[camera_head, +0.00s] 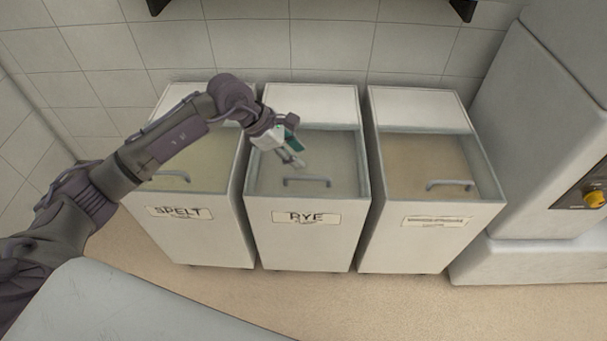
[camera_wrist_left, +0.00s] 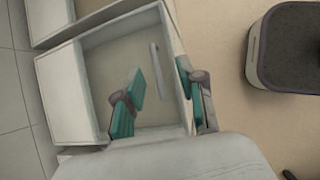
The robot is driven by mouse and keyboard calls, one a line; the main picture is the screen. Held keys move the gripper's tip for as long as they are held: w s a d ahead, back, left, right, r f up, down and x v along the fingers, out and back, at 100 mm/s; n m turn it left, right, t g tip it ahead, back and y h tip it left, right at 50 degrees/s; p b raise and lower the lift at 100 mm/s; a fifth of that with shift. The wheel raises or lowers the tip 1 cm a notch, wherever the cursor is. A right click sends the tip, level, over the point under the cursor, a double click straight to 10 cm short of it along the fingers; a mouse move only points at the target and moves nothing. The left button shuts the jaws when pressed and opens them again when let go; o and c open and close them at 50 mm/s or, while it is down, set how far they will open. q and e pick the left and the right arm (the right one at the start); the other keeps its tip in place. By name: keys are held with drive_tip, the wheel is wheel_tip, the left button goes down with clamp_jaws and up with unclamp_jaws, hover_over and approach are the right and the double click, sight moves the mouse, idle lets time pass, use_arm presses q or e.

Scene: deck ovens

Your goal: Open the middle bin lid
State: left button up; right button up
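The middle bin (camera_head: 305,235) is a white box labelled RYE. Its clear front lid (camera_head: 335,160) lies shut, with a grey bar handle (camera_head: 307,181) near the front edge. My left gripper (camera_head: 296,159) is above the lid, just behind the handle. In the left wrist view the fingers of the left gripper (camera_wrist_left: 160,76) are spread apart, and the handle (camera_wrist_left: 155,65) shows between their tips in the picture. The gap in depth between fingers and handle is hard to judge, and I see no grip on it. My right gripper is not in view.
The SPELT bin (camera_head: 205,235) stands close on the left, partly behind my left arm. Another bin (camera_head: 430,240) with a hard-to-read label stands on the right. A large pale machine (camera_head: 540,130) is at the far right. A tiled wall (camera_head: 270,45) is behind; floor is clear in front.

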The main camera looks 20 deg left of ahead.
sight(306, 177)
use_arm(q)
drive_tip(key=w+f, duration=0.1)
drive_tip(key=f, duration=0.3)
drive_tip(key=w+f+y, duration=0.1)
drive_tip(key=f, duration=0.3)
drive_tip(key=w+f+y, duration=0.1)
drive_tip(key=w+f, duration=0.1)
drive_tip(key=f, duration=0.2)
drive_tip(key=shift+w+d+f, duration=0.1)
drive_tip(key=shift+d+f, duration=0.1)
drive_tip(key=shift+d, duration=0.15)
clamp_jaws()
